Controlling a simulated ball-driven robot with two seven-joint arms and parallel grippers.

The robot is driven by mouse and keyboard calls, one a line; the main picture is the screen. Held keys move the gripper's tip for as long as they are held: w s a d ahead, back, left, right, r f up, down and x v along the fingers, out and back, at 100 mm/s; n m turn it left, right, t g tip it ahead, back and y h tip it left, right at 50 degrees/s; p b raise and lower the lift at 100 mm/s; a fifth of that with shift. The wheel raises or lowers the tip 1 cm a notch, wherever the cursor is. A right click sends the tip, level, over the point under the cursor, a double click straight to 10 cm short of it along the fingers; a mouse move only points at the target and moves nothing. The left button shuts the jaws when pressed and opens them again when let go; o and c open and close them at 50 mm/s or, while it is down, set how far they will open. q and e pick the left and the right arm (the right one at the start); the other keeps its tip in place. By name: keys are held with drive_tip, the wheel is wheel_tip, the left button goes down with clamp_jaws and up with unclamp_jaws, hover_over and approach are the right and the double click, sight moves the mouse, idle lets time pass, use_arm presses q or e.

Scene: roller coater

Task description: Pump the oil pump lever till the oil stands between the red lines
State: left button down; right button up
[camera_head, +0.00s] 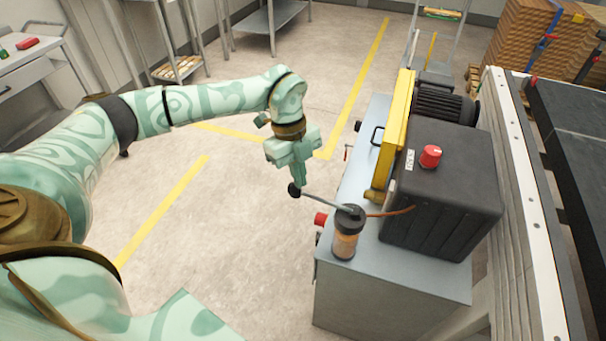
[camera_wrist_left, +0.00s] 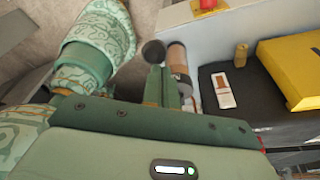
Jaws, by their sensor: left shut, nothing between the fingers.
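The oil pump has a clear reservoir (camera_head: 345,243) with orange-brown oil and a dark cap, on the near left corner of the grey cabinet. Its lever (camera_head: 325,201) reaches up and left from the cap to a black ball knob (camera_head: 294,190). My left gripper (camera_head: 299,182) points down with its fingers shut and empty, with the tips right at the knob. I cannot tell whether they touch it. In the left wrist view the knob (camera_wrist_left: 153,52) lies just past the fingertips, beside the reservoir (camera_wrist_left: 177,58). The red lines are too small to make out. My right gripper is not in view.
The grey cabinet (camera_head: 400,278) also carries a black tank (camera_head: 447,205) with a red knob (camera_head: 430,156), a yellow panel (camera_head: 396,125) and a motor (camera_head: 446,103). A red button (camera_head: 321,218) sticks out from its left side. The floor left of the cabinet is clear.

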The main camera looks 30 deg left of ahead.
use_arm(q)
drive_tip(key=a, duration=0.2)
drive_tip(key=w+a+r+p, duration=0.1)
drive_tip(key=p+v, duration=0.3)
drive_tip(key=v, duration=1.3)
drive_tip(key=shift+r+p, duration=0.2)
drive_tip(key=shift+p, duration=0.1)
drive_tip(key=shift+a, duration=0.1)
idle(0.4)
